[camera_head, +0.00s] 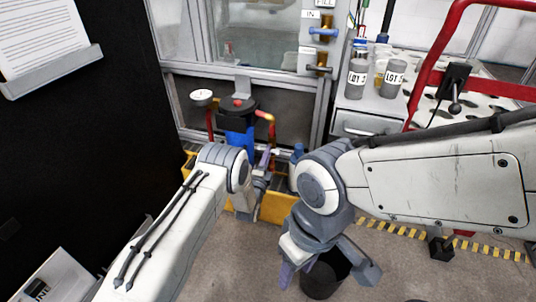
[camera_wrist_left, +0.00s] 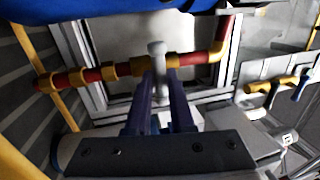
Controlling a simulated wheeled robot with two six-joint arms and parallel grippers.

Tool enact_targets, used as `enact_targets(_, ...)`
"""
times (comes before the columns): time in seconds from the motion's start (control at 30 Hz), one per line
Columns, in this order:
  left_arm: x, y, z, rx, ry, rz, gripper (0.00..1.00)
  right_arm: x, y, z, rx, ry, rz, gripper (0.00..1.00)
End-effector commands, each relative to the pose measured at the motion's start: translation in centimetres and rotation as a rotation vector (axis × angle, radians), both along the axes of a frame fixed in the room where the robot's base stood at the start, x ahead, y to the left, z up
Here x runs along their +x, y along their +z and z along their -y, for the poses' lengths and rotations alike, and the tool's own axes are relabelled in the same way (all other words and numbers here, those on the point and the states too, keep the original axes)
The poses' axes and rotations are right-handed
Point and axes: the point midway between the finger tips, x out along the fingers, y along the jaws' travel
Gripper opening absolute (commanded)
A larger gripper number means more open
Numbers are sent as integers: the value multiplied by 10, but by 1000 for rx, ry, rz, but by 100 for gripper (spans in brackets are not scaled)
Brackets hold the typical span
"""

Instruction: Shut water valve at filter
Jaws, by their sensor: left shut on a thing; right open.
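The water filter (camera_head: 238,138) stands at the back with a blue housing, a black head and a red top button. Its blue housing also shows along the top of the left wrist view (camera_wrist_left: 120,10). A red pipe with brass fittings (camera_wrist_left: 82,77) runs below it. A grey valve handle (camera_wrist_left: 157,50) stands out from this pipe. My left gripper (camera_wrist_left: 160,82) is shut on the handle, with a purple finger on either side. In the head view my left gripper (camera_head: 264,160) is beside the filter, partly hidden by my arm. My right gripper (camera_head: 325,270) is open and empty, low at centre.
A yellow bin (camera_head: 276,209) is below the filter, and a dark bucket (camera_head: 322,278) stands on the floor behind my right gripper. Labelled bottles (camera_head: 356,78) stand on a bench at right. A red frame (camera_head: 425,75) and a black panel (camera_head: 80,130) flank the area.

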Motion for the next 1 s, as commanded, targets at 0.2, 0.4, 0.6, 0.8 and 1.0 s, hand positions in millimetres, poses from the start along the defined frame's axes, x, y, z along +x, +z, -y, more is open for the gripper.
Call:
enact_targets(0.2,0,0,0,6,-1,2,0,0,0,0,0,0,0,50)
enact_targets(0.4,0,0,0,5,-1,1,28,0,0,0,0,0,0,50)
enact_targets(0.6,0,0,0,4,-1,1,50,0,0,0,0,0,0,50)
enact_targets(0.8,-1,0,0,4,0,0,50,0,1,0,0,0,0,50)
enact_targets(1.0,-25,-3,-7,6,-1,-6,50,0,16,0,0,0,0,50)
